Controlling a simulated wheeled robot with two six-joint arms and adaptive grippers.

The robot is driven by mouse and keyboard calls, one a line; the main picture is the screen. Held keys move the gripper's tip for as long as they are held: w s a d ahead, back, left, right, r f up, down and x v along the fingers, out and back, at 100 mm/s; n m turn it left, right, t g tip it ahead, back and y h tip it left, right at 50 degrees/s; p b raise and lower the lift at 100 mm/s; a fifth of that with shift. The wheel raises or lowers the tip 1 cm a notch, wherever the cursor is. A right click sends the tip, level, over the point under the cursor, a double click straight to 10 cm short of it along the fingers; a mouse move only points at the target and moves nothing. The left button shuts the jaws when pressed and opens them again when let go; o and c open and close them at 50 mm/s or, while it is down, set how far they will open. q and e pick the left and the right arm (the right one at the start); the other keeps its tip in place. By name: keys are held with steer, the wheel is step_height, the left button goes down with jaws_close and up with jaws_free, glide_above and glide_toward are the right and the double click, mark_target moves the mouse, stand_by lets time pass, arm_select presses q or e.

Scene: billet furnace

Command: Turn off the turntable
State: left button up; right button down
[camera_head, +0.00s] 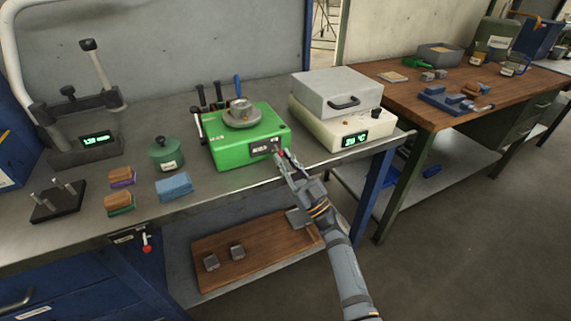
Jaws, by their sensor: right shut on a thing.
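The turntable is a green box (228,152) on the steel bench, with a round grey disc (241,114) on top. A small block sits on the disc. Its front has a dark display panel (262,147), too small to read, and a small red control (281,152) at the panel's right end. My right gripper (284,160) is at that front right corner, its fingertips shut on the control. The fingers partly hide the control. My left gripper is not in view.
A cream heater with a grey lid (338,93) stands close to the right of the turntable. A lower shelf holds a wooden board (255,250). Floor at right is clear.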

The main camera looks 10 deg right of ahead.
steer(key=c, duration=1.3)
jaws_free()
steer(key=v, duration=1.2)
